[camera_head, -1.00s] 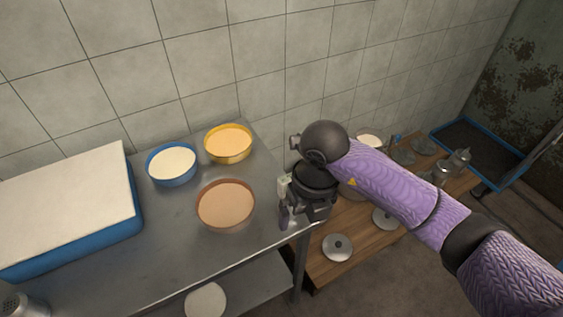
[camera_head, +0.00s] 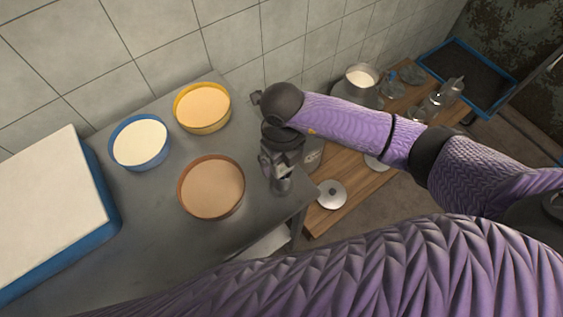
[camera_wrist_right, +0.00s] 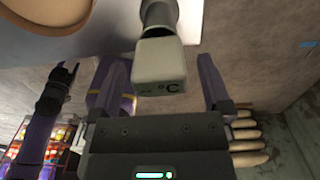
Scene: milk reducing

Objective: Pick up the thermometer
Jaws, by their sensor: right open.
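The thermometer (camera_wrist_right: 159,62) shows in the right wrist view as a grey block marked "°C" with a narrower round neck. It lies between the two spread purple fingers of my right gripper (camera_wrist_right: 162,82), with a gap to each finger. In the head view my right gripper (camera_head: 279,170) is at the right end of the metal table (camera_head: 120,235), right of the brown bowl (camera_head: 211,187). There the thermometer cannot be told apart from the gripper. My left gripper does not show in the head view.
A blue bowl (camera_head: 140,143) and a yellow bowl (camera_head: 202,107) stand behind the brown one. A big blue-sided block with a white top (camera_head: 45,205) fills the table's left. A lower wooden table (camera_head: 352,190) holds a round lid (camera_head: 331,194) and pots.

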